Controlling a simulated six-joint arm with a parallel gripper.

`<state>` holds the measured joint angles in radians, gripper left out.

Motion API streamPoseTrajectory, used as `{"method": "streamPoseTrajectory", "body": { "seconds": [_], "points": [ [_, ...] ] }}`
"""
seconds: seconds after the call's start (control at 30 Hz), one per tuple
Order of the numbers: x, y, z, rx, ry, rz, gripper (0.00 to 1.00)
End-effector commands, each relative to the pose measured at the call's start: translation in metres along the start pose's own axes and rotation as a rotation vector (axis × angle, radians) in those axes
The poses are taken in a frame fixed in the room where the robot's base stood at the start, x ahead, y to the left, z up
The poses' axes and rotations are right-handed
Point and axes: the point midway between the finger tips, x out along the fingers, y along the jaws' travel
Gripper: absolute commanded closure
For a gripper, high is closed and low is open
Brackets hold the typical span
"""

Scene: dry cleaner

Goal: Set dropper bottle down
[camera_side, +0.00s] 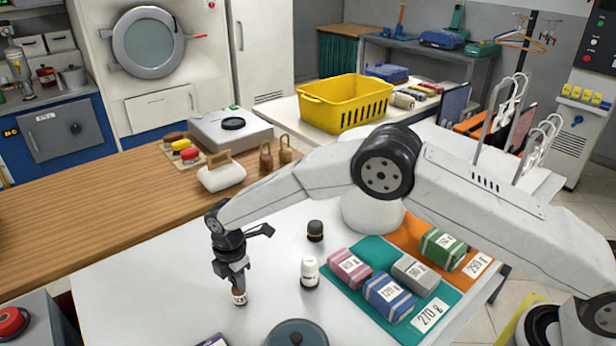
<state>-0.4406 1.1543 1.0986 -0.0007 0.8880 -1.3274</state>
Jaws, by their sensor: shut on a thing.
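My gripper (236,281) points down over the left part of the white table and is shut on the dropper bottle (239,298). The bottle is small and reddish-brown with a white label and is about upright. Its upper part is hidden by the fingers. Its base is at or very close to the tabletop; I cannot tell whether it touches.
Labelled bundles (389,297) lie on a teal mat (345,252). A dark round lid (297,334) is at the front. Tabletop around the held bottle is clear.

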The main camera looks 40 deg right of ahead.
Motion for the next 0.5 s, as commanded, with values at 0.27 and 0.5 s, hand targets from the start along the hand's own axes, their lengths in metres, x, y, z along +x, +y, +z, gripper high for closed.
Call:
{"method": "streamPoseTrajectory", "body": {
  "seconds": [0.27, 0.5],
  "points": [
    [0.0028, -0.0001, 0.0000, 0.000, 0.000, 0.000, 0.52],
    [0.0026, -0.0001, 0.0000, 0.000, 0.000, 0.000, 0.33]
  ]
}}
